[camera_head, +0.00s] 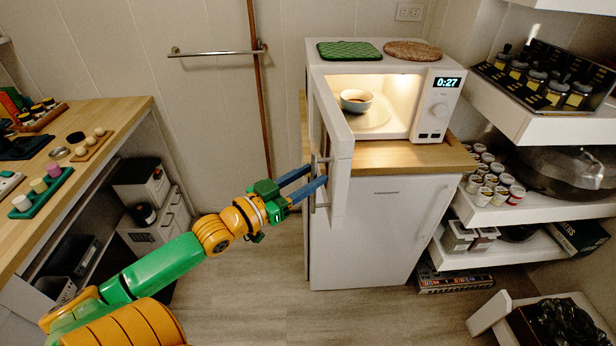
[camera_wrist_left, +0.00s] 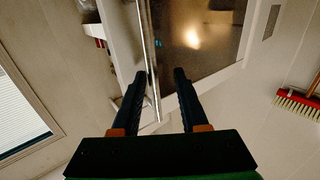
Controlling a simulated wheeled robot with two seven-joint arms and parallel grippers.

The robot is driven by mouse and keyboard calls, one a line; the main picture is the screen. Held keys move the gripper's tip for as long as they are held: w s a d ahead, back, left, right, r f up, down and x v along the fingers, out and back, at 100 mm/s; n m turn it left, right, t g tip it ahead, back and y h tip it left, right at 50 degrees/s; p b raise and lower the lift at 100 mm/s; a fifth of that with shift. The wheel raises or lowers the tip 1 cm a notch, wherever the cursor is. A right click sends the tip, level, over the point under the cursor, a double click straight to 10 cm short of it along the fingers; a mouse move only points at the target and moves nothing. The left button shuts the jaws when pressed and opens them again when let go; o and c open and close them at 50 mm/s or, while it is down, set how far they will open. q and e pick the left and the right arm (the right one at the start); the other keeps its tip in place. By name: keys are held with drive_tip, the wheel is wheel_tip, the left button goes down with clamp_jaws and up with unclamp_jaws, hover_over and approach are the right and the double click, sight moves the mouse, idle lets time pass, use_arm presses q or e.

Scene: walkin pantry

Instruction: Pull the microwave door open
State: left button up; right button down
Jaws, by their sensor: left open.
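The white microwave (camera_head: 436,130) stands on a wooden-topped cabinet with its lit interior showing. Its door (camera_head: 342,150) is swung open towards me, hinged at the left. The metal door handle (camera_head: 316,188) is on the door's outer face. My left gripper (camera_head: 317,182) is at the handle with its two blue fingers apart. In the left wrist view the handle (camera_wrist_left: 151,60) runs down between the open fingertips (camera_wrist_left: 155,74); I cannot tell whether either finger touches it. A bowl (camera_head: 356,100) sits on the plate inside. My right gripper is out of view.
A green potholder (camera_head: 349,50) and a brown round mat (camera_head: 412,51) lie on the microwave. Shelves with jars (camera_head: 494,182) stand at the right. A wooden counter (camera_head: 120,112) is at the left. A towel rail (camera_head: 215,53) is on the wall. Floor in front is clear.

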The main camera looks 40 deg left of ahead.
use_arm(q)
drive_tip(key=shift+s+f, duration=0.1)
drive_tip(key=v, duration=0.7)
idle(0.5)
drive_tip(key=s+a+f+n+g+y, duration=0.3)
drive_tip(key=a+f+y, duration=0.45)
drive_tip(key=f, duration=0.65)
drive_tip(key=s+a+f+n+g, duration=0.15)
drive_tip(key=s+f, duration=0.25)
drive_tip(key=f, duration=0.4)
drive_tip(key=s+a+f+g, duration=0.1)
drive_tip(key=s+f+g, duration=0.2)
drive_tip(key=f, duration=0.5)
drive_tip(key=s+d+f+m+g+h, duration=0.3)
drive_tip(key=s+d+f+g, duration=0.6)
drive_tip(key=s+d+f, duration=0.8)
drive_tip(key=d+f+m, duration=0.1)
drive_tip(key=d, duration=0.3)
drive_tip(key=shift+s+f+m+h, duration=0.35)
